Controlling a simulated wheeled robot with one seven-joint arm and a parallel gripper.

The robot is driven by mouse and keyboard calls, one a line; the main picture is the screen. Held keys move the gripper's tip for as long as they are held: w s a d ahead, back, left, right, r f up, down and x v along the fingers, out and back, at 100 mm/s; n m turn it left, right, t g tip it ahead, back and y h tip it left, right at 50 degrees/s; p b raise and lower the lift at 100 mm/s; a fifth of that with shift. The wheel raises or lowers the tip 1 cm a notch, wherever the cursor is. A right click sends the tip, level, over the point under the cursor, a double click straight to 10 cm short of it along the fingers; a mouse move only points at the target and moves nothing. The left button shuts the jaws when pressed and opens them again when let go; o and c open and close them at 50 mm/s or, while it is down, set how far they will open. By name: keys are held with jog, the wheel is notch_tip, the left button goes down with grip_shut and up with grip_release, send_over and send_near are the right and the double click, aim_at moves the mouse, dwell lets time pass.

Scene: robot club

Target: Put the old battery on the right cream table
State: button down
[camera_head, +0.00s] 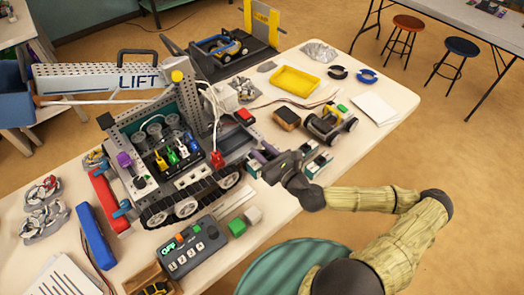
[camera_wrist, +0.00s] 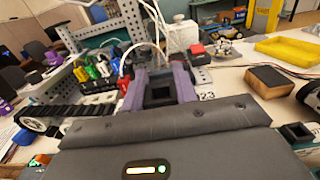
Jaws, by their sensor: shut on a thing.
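My gripper (camera_head: 266,158) is over the large cream table (camera_head: 275,200), at the near right end of the tracked LIFT robot (camera_head: 160,140). In the wrist view its two purple-grey jaws (camera_wrist: 161,90) are shut on a dark boxy thing, seemingly the old battery (camera_wrist: 162,94). Most of it is hidden by the jaws, and I cannot tell whether it still touches the LIFT robot. Another long pale table (camera_head: 470,25) stands at the upper right, across the floor.
Two stools (camera_head: 452,52) stand by the far table.

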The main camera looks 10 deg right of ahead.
aim_at(263, 151)
jog(key=shift+r+p, duration=2.4)
jog(key=shift+r, duration=0.55)
jog(key=shift+w, duration=0.1)
jog(key=shift+w+d+r+p, duration=0.1)
jog(key=shift+w+d+p, duration=0.15)
jog(key=shift+p, duration=0.3)
jog(key=w+d+r+m+t+h+p, duration=0.1)
jog(key=w+d+m+t+h+p, duration=0.2)
jog(key=d+m+h+p, duration=0.3)
jog(key=w+d+h+p, duration=0.1)
jog(key=d+h+p, duration=0.1)
jog(key=h+p, duration=0.2)
jog(key=shift+w+d+m+p, duration=0.2)
jog(key=shift+d+m+p, duration=0.2)
jog(key=shift+p, duration=0.25)
jog(key=shift+w+r, duration=0.1)
